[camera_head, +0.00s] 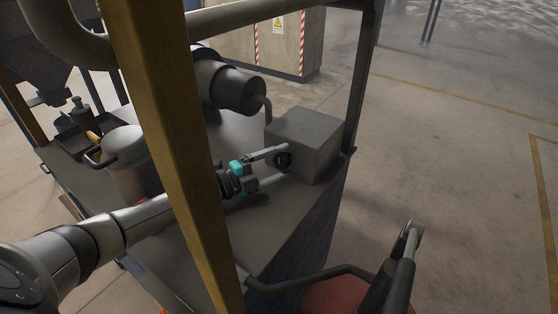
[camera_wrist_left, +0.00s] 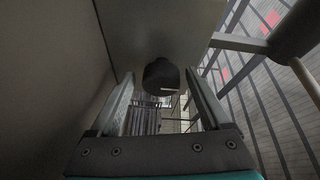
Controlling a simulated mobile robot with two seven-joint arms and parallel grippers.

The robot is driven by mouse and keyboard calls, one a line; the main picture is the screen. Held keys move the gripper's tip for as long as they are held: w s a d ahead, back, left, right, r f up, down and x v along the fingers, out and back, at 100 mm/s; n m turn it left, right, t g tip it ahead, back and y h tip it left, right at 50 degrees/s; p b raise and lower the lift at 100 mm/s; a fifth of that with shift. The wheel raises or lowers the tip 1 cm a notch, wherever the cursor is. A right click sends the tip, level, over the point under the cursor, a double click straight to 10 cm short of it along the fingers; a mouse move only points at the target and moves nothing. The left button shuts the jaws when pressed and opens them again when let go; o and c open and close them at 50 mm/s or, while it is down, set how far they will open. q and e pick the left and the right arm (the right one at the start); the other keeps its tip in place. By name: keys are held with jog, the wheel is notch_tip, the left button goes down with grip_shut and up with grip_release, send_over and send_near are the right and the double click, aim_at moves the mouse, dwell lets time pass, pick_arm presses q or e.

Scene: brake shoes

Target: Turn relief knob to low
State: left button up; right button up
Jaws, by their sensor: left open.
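The relief knob (camera_head: 282,160) is a small dark round knob on the side of a grey box (camera_head: 313,138). In the left wrist view the knob (camera_wrist_left: 161,77) shows as a dark cylinder with a short pale mark on its lower edge. My left gripper (camera_head: 280,166) is open, with one finger on either side of the knob. In the wrist view gaps show between the knob and both fingers (camera_wrist_left: 162,98), so it is not gripped. I cannot read the knob's setting or any label. My right gripper is not in view.
The box stands on a dark bench top (camera_head: 262,215). A yellow-brown post (camera_head: 165,130) crosses in front of my left arm. A bent dark rail (camera_head: 320,275) runs below. The floor at right is open.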

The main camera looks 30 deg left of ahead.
pick_arm(q)
jog(key=r+p, duration=0.1)
jog(key=r, duration=0.2)
jog(key=w+r+p, duration=0.1)
jog(key=r, duration=0.2)
jog(key=r+p, duration=0.1)
jog(key=r, duration=0.2)
jog(key=shift+w+a+r, duration=0.1)
jog(key=shift+w, duration=0.05)
notch_tip(320, 180, up, 7)
jog(key=s+p, duration=0.2)
notch_tip(320, 180, up, 4)
send_over(279, 156)
